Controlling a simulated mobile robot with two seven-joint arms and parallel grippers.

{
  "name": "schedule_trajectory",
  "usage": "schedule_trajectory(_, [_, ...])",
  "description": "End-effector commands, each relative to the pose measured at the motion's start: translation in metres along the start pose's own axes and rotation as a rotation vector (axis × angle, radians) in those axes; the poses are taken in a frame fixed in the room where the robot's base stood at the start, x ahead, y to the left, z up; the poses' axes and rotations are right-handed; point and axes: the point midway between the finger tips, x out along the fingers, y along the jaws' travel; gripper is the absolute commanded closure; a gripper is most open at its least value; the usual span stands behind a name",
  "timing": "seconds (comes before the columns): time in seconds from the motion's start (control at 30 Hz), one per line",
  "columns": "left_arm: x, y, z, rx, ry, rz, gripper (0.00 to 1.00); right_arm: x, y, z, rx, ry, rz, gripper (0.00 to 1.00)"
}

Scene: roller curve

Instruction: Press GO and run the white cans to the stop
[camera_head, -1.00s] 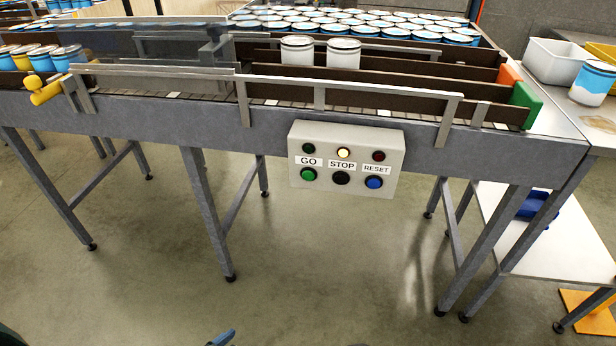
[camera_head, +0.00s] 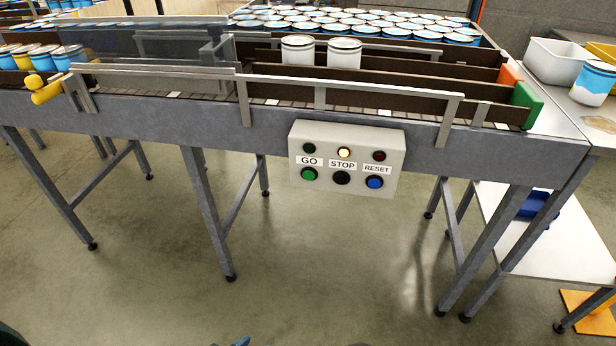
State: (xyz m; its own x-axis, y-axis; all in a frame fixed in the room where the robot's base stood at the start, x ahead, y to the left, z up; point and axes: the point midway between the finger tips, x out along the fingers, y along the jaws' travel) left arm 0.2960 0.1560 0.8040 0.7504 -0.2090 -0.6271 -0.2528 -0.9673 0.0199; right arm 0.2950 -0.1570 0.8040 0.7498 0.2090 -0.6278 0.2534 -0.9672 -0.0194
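Two white cans (camera_head: 297,50) (camera_head: 343,53) stand upright side by side in a lane of the conveyor (camera_head: 240,117), between brown dividers. A grey control box (camera_head: 347,160) hangs on the conveyor's front. It has a green GO button (camera_head: 308,174), a black STOP button (camera_head: 341,178) and a blue RESET button (camera_head: 374,182). The lamp above STOP (camera_head: 343,152) is lit pale yellow; the lamps above GO and RESET look dark. A green stop block (camera_head: 525,104) and an orange block (camera_head: 510,75) close the lane ends at right. Neither gripper is clearly visible; only a small blue bit shows at the bottom edge.
Many blue cans (camera_head: 350,20) crowd the table behind the lanes. Blue and yellow cans (camera_head: 40,57) stand at left near a yellow handle (camera_head: 46,91). A white bin (camera_head: 552,61) and one can (camera_head: 592,83) sit on the right bench. The floor before the conveyor is clear.

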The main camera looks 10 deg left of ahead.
Motion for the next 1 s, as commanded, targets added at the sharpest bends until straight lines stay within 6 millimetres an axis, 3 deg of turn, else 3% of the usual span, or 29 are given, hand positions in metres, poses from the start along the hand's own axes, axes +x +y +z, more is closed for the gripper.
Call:
schedule_trajectory(0.4, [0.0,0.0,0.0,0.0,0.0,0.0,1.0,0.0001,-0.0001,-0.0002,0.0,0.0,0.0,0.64])
schedule_trajectory(1.0, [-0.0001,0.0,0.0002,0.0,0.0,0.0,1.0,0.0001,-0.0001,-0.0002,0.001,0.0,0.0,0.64])
